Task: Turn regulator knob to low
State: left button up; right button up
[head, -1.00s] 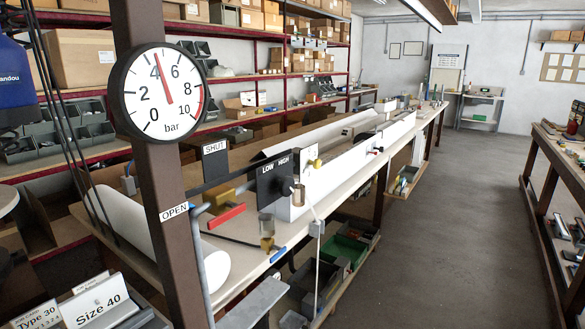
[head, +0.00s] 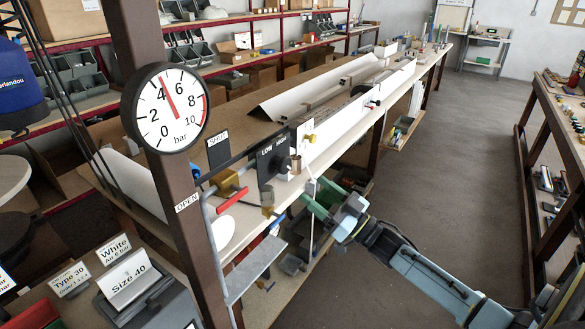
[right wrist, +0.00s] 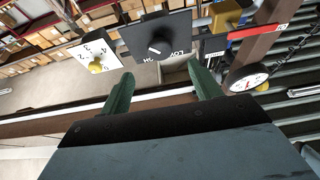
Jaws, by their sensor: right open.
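My right gripper (head: 308,194) is in front of and a little below the plate, with green fingers apart and empty. In the right wrist view its fingertips (right wrist: 161,72) are short of the plate, not touching the knob. The left gripper is not in view.
The pressure gauge (head: 165,107) on the brown post reads between 4 and 6 bar. A red lever (head: 232,200) with SHUT and OPEN labels is left of the plate. A white dial with a yellow knob (right wrist: 96,66) is beside it. The aisle floor (head: 440,180) is clear.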

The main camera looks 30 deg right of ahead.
aim_at(287, 168)
jog(key=p+x, duration=0.1)
jog(key=x, duration=0.7)
jog(key=shift+w, duration=0.1)
jog(key=c, duration=1)
jog(key=shift+n, duration=0.4)
